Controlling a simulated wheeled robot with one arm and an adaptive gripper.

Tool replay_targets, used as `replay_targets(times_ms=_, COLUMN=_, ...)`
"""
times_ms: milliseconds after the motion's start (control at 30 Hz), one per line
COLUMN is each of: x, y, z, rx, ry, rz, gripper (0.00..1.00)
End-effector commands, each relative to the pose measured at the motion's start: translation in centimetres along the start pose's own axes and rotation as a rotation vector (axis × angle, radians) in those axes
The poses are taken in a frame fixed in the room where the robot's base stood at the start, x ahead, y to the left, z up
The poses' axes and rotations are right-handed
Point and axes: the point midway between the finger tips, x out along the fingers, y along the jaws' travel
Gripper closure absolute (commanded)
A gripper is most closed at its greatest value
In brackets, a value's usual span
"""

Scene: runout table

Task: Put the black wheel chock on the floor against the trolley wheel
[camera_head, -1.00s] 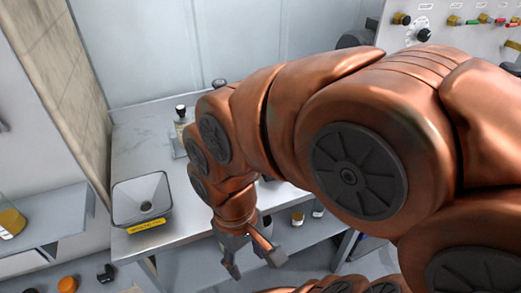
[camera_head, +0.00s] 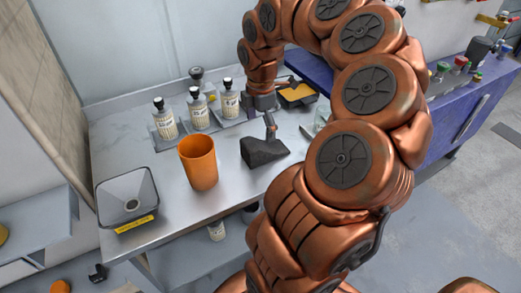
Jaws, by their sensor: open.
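The black wheel chock (camera_head: 265,152), a dark wedge, sits on the grey metal table right of an orange cup. My gripper (camera_head: 266,122) is just above and behind it, pointing down and open; one finger shows close to the chock's top. The other finger is hard to make out, and I cannot tell whether the gripper touches the chock. No trolley wheel can be made out in this view.
The orange cup (camera_head: 198,163) stands left of the chock. Several labelled bottles (camera_head: 199,110) stand in a rack behind. A funnel-like basin (camera_head: 128,200) is at the table's left end. A blue bench (camera_head: 450,115) is at the right. Grey floor (camera_head: 400,230) is open at lower right.

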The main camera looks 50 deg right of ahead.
Motion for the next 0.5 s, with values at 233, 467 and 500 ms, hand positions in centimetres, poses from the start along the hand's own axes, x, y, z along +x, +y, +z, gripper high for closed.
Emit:
replay_targets(times_ms=233, x=1.9, y=0.1, z=0.6, rx=-0.015, ry=0.0, rz=-0.005, gripper=0.0)
replay_targets(times_ms=467, x=3.2, y=0.2, z=0.6, rx=-0.012, ry=0.001, rz=-0.002, gripper=0.0)
replay_targets(times_ms=500, x=3.4, y=0.3, z=0.6, rx=-0.012, ry=0.001, rz=-0.001, gripper=0.0)
